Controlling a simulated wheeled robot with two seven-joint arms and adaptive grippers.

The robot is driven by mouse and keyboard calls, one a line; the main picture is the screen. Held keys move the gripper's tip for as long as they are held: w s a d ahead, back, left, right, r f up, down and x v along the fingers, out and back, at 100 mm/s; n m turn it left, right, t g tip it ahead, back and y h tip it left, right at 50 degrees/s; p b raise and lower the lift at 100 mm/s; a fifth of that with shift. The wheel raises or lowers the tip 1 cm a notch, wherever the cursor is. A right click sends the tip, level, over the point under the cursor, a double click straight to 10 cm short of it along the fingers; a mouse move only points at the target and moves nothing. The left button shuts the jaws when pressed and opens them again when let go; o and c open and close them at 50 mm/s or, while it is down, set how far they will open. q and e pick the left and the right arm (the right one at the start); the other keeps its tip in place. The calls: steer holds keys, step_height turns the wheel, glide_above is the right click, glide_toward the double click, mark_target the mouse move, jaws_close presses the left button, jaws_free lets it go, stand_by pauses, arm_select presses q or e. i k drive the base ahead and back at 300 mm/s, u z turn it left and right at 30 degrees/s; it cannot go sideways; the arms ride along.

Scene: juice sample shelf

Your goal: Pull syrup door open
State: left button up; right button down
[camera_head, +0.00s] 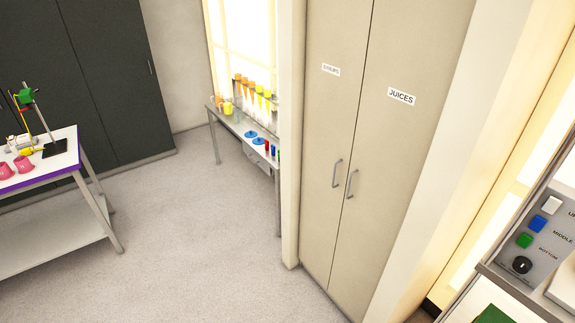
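A tall beige cabinet with two doors stands right of the middle in the head view. The left door (322,130) bears a small white label (331,70) that looks like "SYRUPS", though the print is faint. Its grey bar handle (337,173) sits near the inner edge. The right door (388,150) bears a "JUICES" label (401,96) and has its own handle (351,184) beside the first. Both doors are shut. Neither of my grippers shows in the view.
A panel with coloured buttons and a knob (522,265) stands at the lower right. A table (80,180) with pink cups is at the left. A narrow bench (225,122) with coloured tubes stands behind the cabinet's left side. The grey floor (190,240) before the cabinet is clear.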

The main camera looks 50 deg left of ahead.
mark_target(339, 31)
steer(key=u, duration=1.4)
